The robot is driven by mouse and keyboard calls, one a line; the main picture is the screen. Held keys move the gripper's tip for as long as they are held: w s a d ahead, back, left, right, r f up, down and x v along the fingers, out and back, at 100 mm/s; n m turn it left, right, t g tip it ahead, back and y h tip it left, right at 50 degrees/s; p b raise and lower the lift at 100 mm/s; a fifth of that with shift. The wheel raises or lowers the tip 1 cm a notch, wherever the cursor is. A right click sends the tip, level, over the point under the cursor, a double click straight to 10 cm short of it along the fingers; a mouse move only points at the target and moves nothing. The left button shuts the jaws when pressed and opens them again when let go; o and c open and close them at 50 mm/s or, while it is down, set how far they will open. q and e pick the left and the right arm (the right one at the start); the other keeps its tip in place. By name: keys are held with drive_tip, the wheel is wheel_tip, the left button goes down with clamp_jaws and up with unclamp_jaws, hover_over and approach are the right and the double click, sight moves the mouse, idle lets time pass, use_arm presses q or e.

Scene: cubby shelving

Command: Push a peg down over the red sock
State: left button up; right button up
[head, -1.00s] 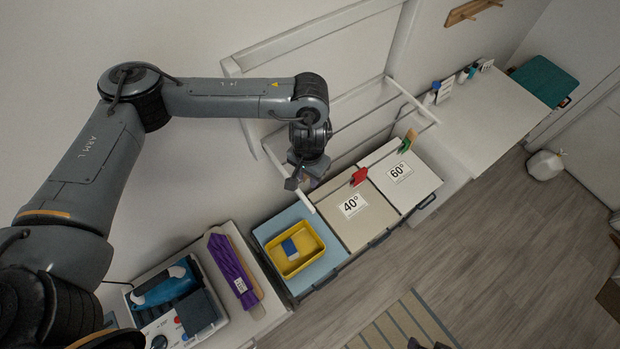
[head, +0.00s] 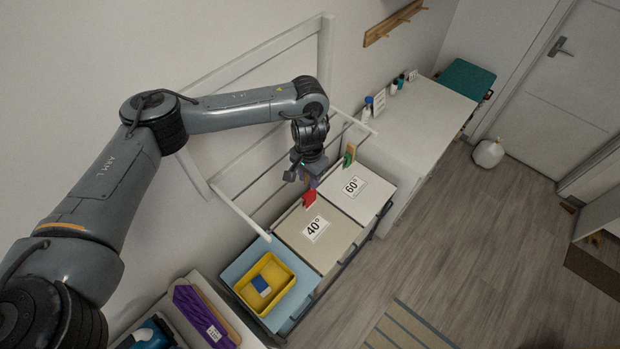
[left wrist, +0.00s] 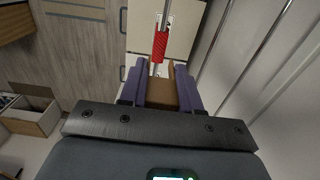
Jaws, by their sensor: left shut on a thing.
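The red sock (head: 309,198) hangs on a thin rail of the white wall drying rack, near the 40° bin. In the left wrist view the red sock (left wrist: 159,46) hangs just beyond my fingertips. My left gripper (head: 299,178) is above and close beside the sock, pointing down. Its purple fingers are shut on a brown peg (left wrist: 162,94), which shows between them in the left wrist view. The peg appears apart from the sock. My right gripper is not in view.
A green-and-orange cloth (head: 349,155) hangs farther along the rack (head: 249,221). Below stand the 40° bin (head: 334,248), the 60° bin (head: 372,190) and a yellow tray (head: 285,268) on a blue lid. A white counter with bottles lies beyond.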

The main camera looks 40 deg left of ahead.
sight(309, 193)
use_arm(q)
drive_tip(key=shift+s, duration=0.1)
drive_tip(key=shift+f+b, duration=1.2)
drive_tip(key=shift+f, duration=2.45)
drive_tip(key=shift+f, duration=0.1)
drive_tip(key=o, duration=1.1)
